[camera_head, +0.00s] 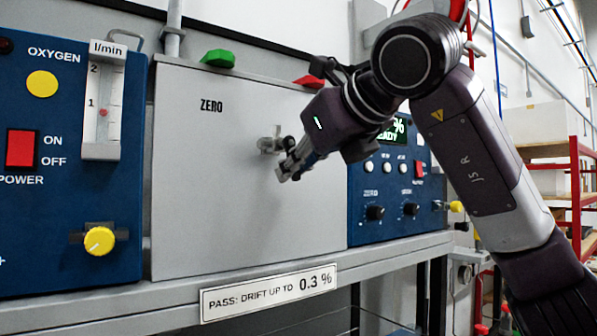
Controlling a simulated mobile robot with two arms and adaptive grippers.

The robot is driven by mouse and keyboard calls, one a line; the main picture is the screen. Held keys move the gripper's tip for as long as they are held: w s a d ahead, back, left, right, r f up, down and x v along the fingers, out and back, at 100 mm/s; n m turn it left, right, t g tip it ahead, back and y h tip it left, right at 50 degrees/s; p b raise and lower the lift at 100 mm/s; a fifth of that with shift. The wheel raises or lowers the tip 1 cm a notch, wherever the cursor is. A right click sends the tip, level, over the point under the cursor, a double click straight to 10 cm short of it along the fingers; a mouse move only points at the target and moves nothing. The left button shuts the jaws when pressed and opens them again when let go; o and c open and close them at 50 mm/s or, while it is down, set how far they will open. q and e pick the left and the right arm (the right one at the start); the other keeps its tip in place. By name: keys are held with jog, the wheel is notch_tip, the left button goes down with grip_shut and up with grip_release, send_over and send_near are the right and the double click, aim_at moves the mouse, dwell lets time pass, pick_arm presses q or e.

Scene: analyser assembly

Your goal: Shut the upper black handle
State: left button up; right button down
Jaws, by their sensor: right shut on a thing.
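A metal valve fitting (270,144) sticks out of the grey panel (215,200) below and right of the word ZERO. A small dark part (288,143) shows at its right end, which may be the black handle. My right gripper (291,169) reaches in from the right with its fingers at this fitting. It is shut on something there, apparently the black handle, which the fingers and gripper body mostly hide. I cannot tell how the handle is turned. My left gripper is not in view.
A green handle (218,58) and a red handle (308,81) sit along the panel's top edge. A blue oxygen unit (70,190) stands left, and a blue unit with a display (385,225) right. A grey shelf edge (170,296) runs below. Red shelving (575,190) stands far right.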

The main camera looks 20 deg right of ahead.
jog(key=shift+s+a+f+m+g+y+b, duration=0.15)
jog(key=shift+a+m+g+y+b, duration=0.2)
jog(key=shift+m+y, duration=0.45)
jog(key=shift+a, duration=0.1)
jog(key=c, duration=2)
grip_release()
jog(key=shift+o, duration=0.2)
jog(key=shift+s, duration=0.1)
jog(key=v, duration=1.2)
